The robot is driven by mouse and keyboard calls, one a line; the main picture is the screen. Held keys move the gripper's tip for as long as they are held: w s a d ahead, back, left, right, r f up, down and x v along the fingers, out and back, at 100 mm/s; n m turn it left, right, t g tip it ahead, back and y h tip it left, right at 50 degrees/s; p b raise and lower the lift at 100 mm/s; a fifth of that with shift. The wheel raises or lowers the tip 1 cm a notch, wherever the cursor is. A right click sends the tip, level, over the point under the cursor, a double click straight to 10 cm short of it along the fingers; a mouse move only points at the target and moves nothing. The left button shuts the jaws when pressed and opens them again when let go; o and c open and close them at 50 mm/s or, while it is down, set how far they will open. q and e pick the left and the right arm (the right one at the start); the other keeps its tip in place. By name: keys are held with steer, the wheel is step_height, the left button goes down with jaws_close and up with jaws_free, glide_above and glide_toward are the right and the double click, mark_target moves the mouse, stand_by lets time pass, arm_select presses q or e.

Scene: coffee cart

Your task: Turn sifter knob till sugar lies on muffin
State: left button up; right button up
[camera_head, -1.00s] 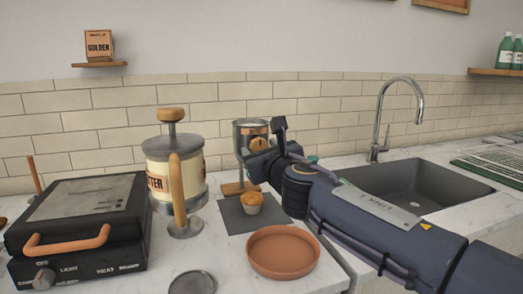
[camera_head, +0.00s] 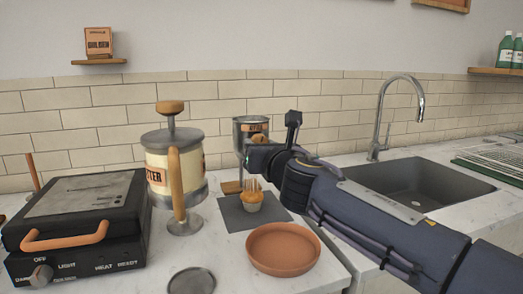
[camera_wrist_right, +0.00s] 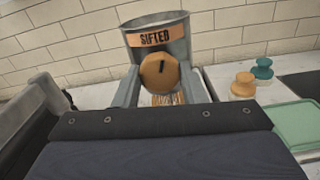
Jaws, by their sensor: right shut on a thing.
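The sifter (camera_head: 241,132) is a metal cup on a stand with a wooden foot, behind the muffin (camera_head: 252,202). Its round wooden knob (camera_wrist_right: 158,72) has a dark mark and sits between the fingers of my right gripper (camera_wrist_right: 161,80), which is shut on it. In the head view my right gripper (camera_head: 256,153) covers part of the sifter. Thin pale streaks (camera_head: 252,184) hang in the air just above the muffin; they also show below the knob in the wrist view (camera_wrist_right: 165,99). I cannot tell whether sugar covers the muffin top. My left gripper is out of view.
The muffin stands on a dark square mat (camera_head: 234,217). A terracotta dish (camera_head: 283,250) is in front of it. A batter dispenser (camera_head: 174,170) and a black waffle iron (camera_head: 80,225) stand to the left. A sink (camera_head: 420,184) is to the right.

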steer(key=shift+m+b, duration=5.6)
steer(key=shift+m, duration=9.5)
steer(key=o, duration=1)
steer(key=shift+r, duration=0.1)
